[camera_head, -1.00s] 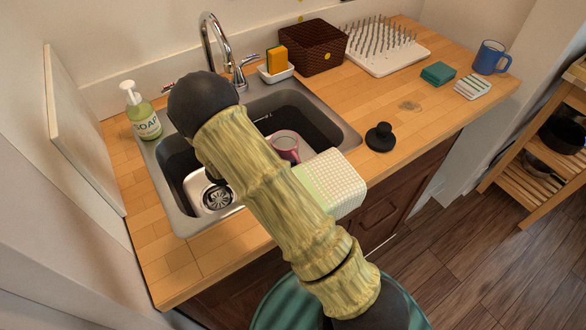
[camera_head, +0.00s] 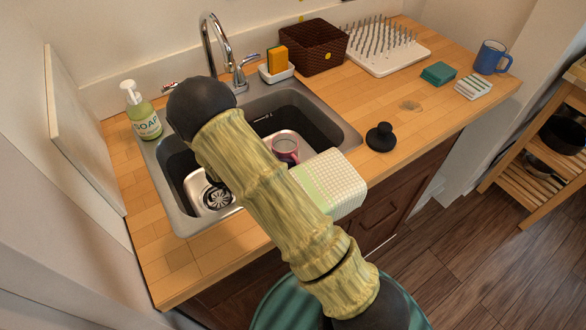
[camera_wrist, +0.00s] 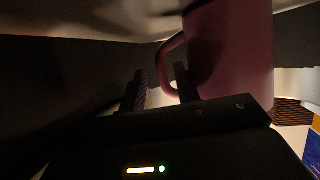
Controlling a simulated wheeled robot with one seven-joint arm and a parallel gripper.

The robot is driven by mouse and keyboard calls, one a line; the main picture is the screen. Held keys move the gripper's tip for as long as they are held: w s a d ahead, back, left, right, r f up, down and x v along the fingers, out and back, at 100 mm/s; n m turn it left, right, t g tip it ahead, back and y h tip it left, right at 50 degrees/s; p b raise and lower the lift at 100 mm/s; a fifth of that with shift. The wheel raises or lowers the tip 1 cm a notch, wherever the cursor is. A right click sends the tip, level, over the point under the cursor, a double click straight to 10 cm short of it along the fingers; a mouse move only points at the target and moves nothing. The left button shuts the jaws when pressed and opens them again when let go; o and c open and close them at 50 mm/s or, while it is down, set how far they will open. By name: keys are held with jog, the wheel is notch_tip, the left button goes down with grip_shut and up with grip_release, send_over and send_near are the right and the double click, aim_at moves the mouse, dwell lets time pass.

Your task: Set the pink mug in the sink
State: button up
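The pink mug (camera_head: 286,151) is inside the sink (camera_head: 346,133), in the basin's right part, partly hidden behind my arm in the head view. In the wrist view the mug (camera_wrist: 232,55) is large at the upper right, with its handle (camera_wrist: 166,62) toward the fingers. My gripper (camera_wrist: 161,88) is open, its two fingers apart. The right finger overlaps the handle loop; a gap shows between the left finger and the handle. Whether a finger touches the mug I cannot tell. My arm hides the gripper in the head view.
A faucet (camera_head: 214,45) stands behind the sink, with a soap bottle (camera_head: 143,112) at left and a sponge holder (camera_head: 276,73) behind. A black stopper (camera_head: 380,138) and blue mug (camera_head: 490,57) stand on the counter at right.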

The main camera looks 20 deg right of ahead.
jog(key=v, duration=0.7)
jog(key=shift+a, duration=0.15)
